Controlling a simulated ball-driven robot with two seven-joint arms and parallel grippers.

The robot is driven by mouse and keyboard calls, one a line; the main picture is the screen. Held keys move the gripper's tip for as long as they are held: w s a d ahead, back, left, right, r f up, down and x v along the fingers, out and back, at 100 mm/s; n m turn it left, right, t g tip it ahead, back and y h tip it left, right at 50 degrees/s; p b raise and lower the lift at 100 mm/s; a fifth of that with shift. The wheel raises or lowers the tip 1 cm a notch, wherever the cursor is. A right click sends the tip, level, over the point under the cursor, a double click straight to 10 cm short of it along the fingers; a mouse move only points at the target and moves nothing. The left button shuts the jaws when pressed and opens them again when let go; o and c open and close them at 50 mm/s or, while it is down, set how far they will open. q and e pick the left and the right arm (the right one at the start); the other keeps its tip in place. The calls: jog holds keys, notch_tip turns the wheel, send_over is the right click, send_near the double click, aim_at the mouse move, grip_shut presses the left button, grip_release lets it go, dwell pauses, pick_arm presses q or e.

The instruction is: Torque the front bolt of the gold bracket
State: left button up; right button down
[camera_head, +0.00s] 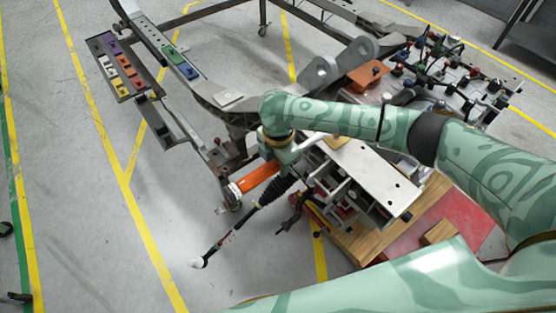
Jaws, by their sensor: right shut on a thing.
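My right gripper (283,153) comes in from the right and is over the near end of the chassis. It is shut on an orange tool (258,177), which slants down to the left and ends in a pale and dark tip (234,193). My wrist covers part of the grip. A small gold-tan piece (338,142) shows just behind my forearm, partly covered; I cannot tell whether it is the gold bracket. Its bolts are too small or hidden to make out. My left gripper is not in view.
A dark tray (106,45) of coloured blocks stands left of the chassis rail (151,38). Green (174,55) and blue (189,71) blocks sit on the rail. A black-booted rod (226,238) juts toward the lower left. Wooden boards (350,246) lie at right. The left floor is mostly clear.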

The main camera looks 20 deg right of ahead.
jog(key=shift+f, duration=0.1)
jog(key=shift+p, duration=0.4)
dwell(0.3)
jog(key=shift+w+a+f, duration=0.1)
jog(key=shift+w+a, duration=0.05)
jog(key=shift+w, duration=0.05)
jog(key=shift+w+a+m, duration=0.2)
jog(key=shift+w+m, duration=0.2)
jog(key=shift+w, duration=0.05)
jog(key=shift+w, duration=0.2)
dwell(0.4)
jog(key=shift+w+a, duration=0.1)
jog(key=shift+w+a+m, duration=0.15)
jog(key=shift+w+m, duration=0.35)
jog(key=shift+w, duration=0.05)
jog(key=shift+w, duration=0.15)
